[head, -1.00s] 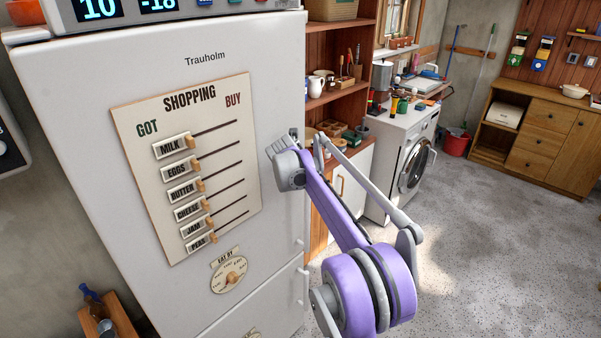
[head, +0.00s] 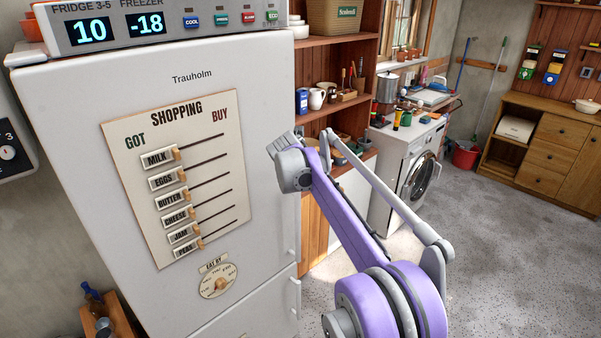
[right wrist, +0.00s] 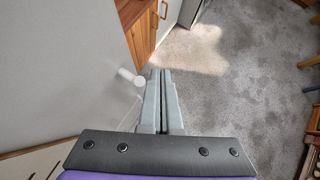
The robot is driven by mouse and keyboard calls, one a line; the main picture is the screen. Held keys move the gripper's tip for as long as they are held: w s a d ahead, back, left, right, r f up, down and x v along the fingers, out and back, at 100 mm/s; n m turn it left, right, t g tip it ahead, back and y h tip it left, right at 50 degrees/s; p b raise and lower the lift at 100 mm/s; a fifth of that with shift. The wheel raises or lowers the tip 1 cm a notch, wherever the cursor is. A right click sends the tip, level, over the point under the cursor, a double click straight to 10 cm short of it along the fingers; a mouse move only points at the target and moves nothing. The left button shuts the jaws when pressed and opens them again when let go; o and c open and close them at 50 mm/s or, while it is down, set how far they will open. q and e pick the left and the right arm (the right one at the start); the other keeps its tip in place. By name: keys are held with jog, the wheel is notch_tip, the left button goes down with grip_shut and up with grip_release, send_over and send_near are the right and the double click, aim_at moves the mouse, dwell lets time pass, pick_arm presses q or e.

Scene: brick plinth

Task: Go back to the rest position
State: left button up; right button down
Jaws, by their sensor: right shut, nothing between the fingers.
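My right arm rises from the lower right in the head view, and its grey gripper (head: 281,141) is in front of the right edge of the white fridge (head: 215,95). In the right wrist view the two fingers of my right gripper (right wrist: 161,75) are together and empty. The shopping board (head: 200,230) on the fridge door has several sliders, all near the GOT side. My right gripper is to the right of the board and apart from it. My left gripper is not in view.
A fridge handle (right wrist: 138,81) shows just left of the fingers in the right wrist view. Shelves (head: 345,105) and a washing machine (head: 405,160) stand right of the fridge. The grey floor (head: 490,240) at the right is open.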

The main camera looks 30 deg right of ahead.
jog(key=s+a+f+m+y, duration=0.1)
jog(key=s+a+m+y, duration=0.1)
jog(key=s+a+m, duration=0.7)
jog(key=s+a+f+m+y, duration=0.1)
jog(key=s+a+f+m, duration=0.4)
jog(key=s, duration=0.4)
jog(key=s+a+f+m+y, duration=0.2)
jog(key=s+a+f+m, duration=0.3)
jog(key=s, duration=0.3)
jog(key=s+a+f+m+y, duration=0.1)
jog(key=s+a+f+m, duration=0.4)
jog(key=s, duration=0.4)
jog(key=shift+s+a+f+m+y, duration=0.2)
jog(key=shift+s+a+m+y, duration=0.2)
jog(key=shift+a+m, duration=0.55)
jog(key=shift+w+d, duration=0.1)
jog(key=shift+d, duration=0.05)
